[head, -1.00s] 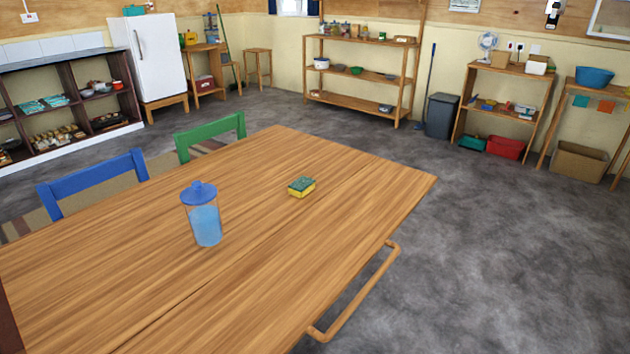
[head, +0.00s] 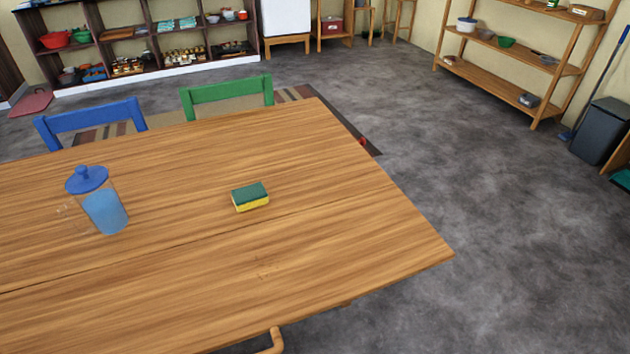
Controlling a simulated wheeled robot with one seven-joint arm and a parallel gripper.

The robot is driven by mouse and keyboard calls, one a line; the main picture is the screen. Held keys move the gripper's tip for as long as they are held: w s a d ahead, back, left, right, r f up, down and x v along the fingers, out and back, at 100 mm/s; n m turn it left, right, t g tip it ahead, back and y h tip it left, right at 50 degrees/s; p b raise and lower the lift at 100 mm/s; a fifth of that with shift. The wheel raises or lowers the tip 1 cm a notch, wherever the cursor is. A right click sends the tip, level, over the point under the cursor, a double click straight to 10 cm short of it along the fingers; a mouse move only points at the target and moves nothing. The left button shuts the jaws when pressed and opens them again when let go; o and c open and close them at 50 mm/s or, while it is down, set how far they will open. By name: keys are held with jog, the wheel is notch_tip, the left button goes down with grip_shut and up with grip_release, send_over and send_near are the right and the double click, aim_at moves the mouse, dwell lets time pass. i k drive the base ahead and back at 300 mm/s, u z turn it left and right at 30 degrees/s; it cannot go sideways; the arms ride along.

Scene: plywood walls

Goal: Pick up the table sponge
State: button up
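The table sponge (head: 250,197) is yellow with a dark green top. It lies flat on the wooden table (head: 330,225), green side up, right of the middle of the visible tabletop. Nothing touches it. My gripper does not show in the head view.
A clear pitcher (head: 105,208) with blue liquid and a blue lid stands on the table left of the sponge. A blue chair (head: 92,117) and a green chair (head: 228,92) stand at the far side. A wooden rail (head: 272,344) shows at the near edge. Open grey floor (head: 480,190) lies to the right.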

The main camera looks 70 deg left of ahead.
aim_at(245, 198)
jog(key=i, duration=0.5)
jog(key=u, duration=4.5)
jog(key=i, duration=0.3)
jog(key=z, duration=0.05)
